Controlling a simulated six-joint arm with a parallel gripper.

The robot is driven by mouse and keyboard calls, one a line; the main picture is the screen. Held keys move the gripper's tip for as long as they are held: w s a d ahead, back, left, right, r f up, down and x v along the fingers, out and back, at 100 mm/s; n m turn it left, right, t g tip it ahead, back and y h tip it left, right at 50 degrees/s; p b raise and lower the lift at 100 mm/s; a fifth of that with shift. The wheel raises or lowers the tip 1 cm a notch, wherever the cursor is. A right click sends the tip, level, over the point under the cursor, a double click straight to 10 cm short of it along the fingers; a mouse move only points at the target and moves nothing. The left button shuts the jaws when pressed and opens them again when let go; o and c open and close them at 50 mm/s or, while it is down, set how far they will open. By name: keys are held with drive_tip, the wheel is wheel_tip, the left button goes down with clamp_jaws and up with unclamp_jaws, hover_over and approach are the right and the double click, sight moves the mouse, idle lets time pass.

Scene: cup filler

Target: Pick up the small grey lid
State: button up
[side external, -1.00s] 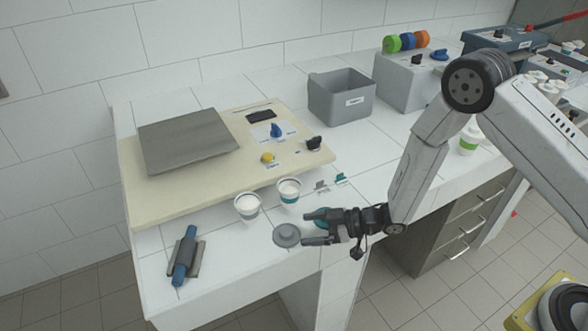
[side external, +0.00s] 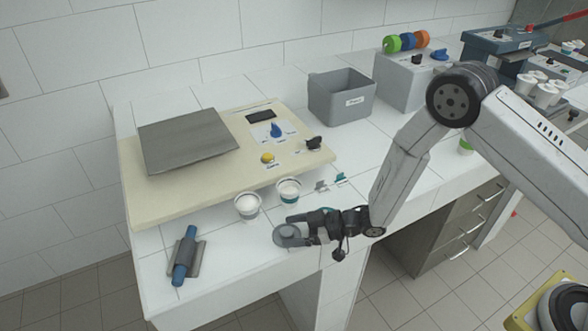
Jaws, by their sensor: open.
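The small grey lid (side external: 289,234) is a flat round disc with a raised knob, near the front edge of the white tiled counter. My gripper (side external: 296,230) is low over the counter, with its open fingers reaching left to the lid. One finger shows behind the lid and one at its right front side, so the lid appears to lie between them. I cannot tell whether the fingers touch it.
Two white cups (side external: 247,207) (side external: 289,191) stand close behind the lid. A beige board (side external: 160,208) carries a grey plate (side external: 188,140) and several knobs. A blue roller (side external: 186,257) lies at the left. A grey bin (side external: 341,97) stands at the back.

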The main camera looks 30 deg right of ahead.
clamp_jaws()
drive_tip(key=shift+r, duration=0.15)
drive_tip(key=shift+r, duration=1)
drive_tip(key=s+d+r, duration=0.5)
drive_tip(key=s+r, duration=0.5)
drive_tip(key=s, duration=0.3)
drive_tip(key=shift+r, duration=0.4)
drive_tip(key=shift+d, duration=0.1)
